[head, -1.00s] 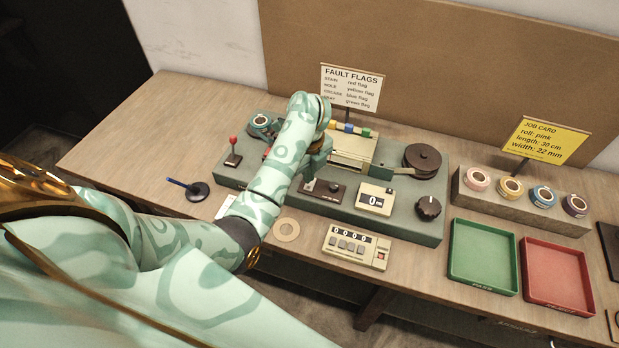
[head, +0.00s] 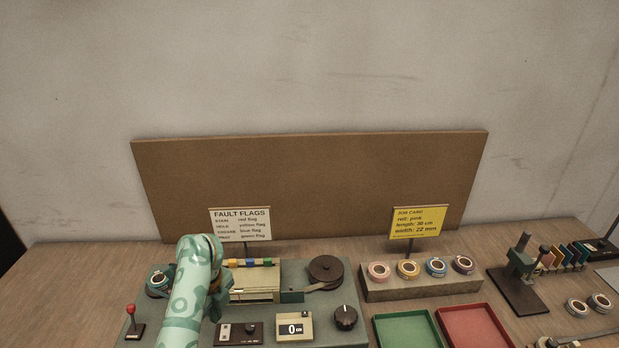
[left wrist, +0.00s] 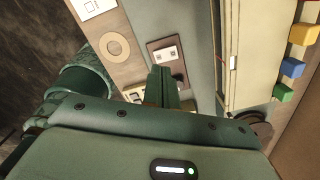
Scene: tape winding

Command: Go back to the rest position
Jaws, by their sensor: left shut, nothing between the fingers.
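My left arm rises from the bottom of the head view and bends over the green winding machine (head: 345,272). My left gripper (head: 219,297) is mostly hidden behind the forearm there. In the left wrist view my left gripper (left wrist: 165,72) has its fingers together and empty. It is above the machine, near a dark switch plate (left wrist: 162,50); I cannot tell the exact height. My right gripper is in neither view.
A red-knobbed lever (head: 132,311), a counter reading 0 (head: 294,328) and a black dial (head: 346,317) are around the arm. A green tray (head: 408,330), a red tray (head: 476,326) and a roll rack (head: 420,290) stand to the right. A board (head: 330,180) closes the back.

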